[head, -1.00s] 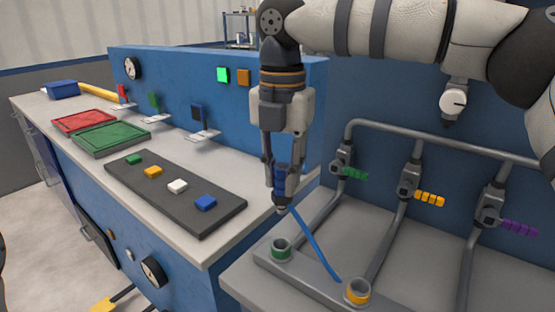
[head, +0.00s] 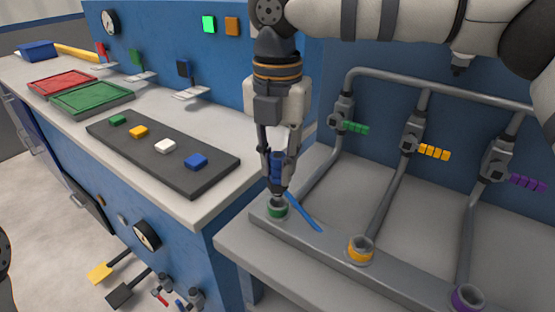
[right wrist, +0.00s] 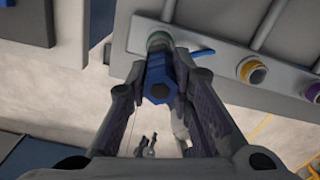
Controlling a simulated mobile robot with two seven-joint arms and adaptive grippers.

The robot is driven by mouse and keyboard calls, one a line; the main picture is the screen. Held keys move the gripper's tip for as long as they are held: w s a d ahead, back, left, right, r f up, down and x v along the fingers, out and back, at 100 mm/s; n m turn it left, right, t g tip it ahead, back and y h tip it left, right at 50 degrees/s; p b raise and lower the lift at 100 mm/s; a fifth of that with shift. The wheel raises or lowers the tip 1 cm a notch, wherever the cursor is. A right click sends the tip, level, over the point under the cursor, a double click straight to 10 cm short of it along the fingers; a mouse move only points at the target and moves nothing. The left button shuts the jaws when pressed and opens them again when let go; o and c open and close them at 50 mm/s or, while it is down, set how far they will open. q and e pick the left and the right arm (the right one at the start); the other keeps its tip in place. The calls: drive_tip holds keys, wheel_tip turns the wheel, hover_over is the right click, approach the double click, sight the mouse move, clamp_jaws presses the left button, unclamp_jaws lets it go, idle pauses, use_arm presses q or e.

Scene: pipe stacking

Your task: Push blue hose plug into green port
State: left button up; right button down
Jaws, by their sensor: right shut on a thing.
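My right gripper (head: 277,172) is shut on the blue hose plug (head: 276,168) and holds it upright above the green port (head: 277,210). The plug's lower tip is at the port's mouth in the head view; I cannot tell how far in it is. In the right wrist view the plug (right wrist: 160,88) sits between the fingers, with the green port (right wrist: 158,40) just beyond it, partly covered. A blue hose (head: 303,212) runs from near the plug to the right. My left gripper is not in view.
An orange port (head: 360,250) and a purple port (head: 467,298) stand along the same grey rail to the right. Grey pipes with valves (head: 343,120) rise behind. A counter with a dark button panel (head: 175,165) and red and green trays (head: 92,99) lies left.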

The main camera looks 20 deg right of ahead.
sight(277, 178)
drive_tip(key=shift+f, duration=0.25)
drive_tip(key=shift+f, duration=0.4)
drive_tip(key=shift+f+p, duration=0.45)
drive_tip(key=shift+f, duration=0.25)
idle(0.3)
drive_tip(key=shift+f, duration=0.3)
drive_tip(key=c, duration=1.3)
unclamp_jaws()
drive_tip(key=shift+c, duration=0.2)
